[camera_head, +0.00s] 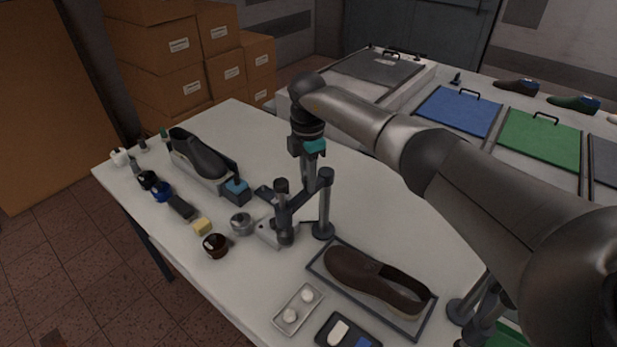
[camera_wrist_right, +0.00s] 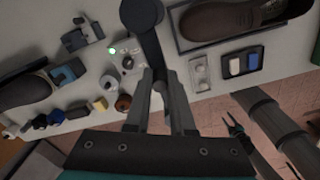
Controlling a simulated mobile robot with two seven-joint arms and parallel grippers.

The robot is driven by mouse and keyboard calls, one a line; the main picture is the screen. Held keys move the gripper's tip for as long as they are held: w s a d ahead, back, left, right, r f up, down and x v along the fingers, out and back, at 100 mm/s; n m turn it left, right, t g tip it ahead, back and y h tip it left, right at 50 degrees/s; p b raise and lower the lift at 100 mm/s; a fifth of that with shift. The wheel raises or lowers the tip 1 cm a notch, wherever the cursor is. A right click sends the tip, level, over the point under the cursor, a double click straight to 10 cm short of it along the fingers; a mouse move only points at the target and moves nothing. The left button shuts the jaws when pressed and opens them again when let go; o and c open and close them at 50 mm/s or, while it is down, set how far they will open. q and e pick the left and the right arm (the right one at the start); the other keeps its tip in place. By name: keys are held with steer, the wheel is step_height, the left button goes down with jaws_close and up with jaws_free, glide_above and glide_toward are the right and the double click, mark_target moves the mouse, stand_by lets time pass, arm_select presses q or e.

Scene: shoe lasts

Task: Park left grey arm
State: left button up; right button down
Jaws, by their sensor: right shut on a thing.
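The left grey arm (camera_head: 304,196) is a dark link on an upright post (camera_head: 325,210) beside the tray with the brown shoe. Its free end carries a vertical cylinder (camera_head: 283,222) over the small white fixture at the table's front. My right gripper (camera_head: 300,180) reaches down from above and is shut on the grey arm's free end. In the right wrist view its fingers (camera_wrist_right: 160,85) close around the link, whose round post top (camera_wrist_right: 140,14) shows beyond. My left gripper (camera_wrist_right: 232,117) appears only in the right wrist view, open and empty, off the table's front edge.
The brown shoe (camera_head: 362,275) lies in its tray right of the post. A dark shoe on a stand (camera_head: 200,155) is at left. Jars, a metal pot (camera_head: 241,222) and a yellow block (camera_head: 202,226) line the front edge. White table behind the post is clear.

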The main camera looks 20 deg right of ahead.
steer(key=c, duration=0.8)
jaws_free()
steer(key=shift+w, duration=0.1)
steer(key=shift+o, duration=0.2)
steer(key=shift+r, duration=0.15)
step_height(320, 180, up, 15)
steer(key=b, duration=0.2)
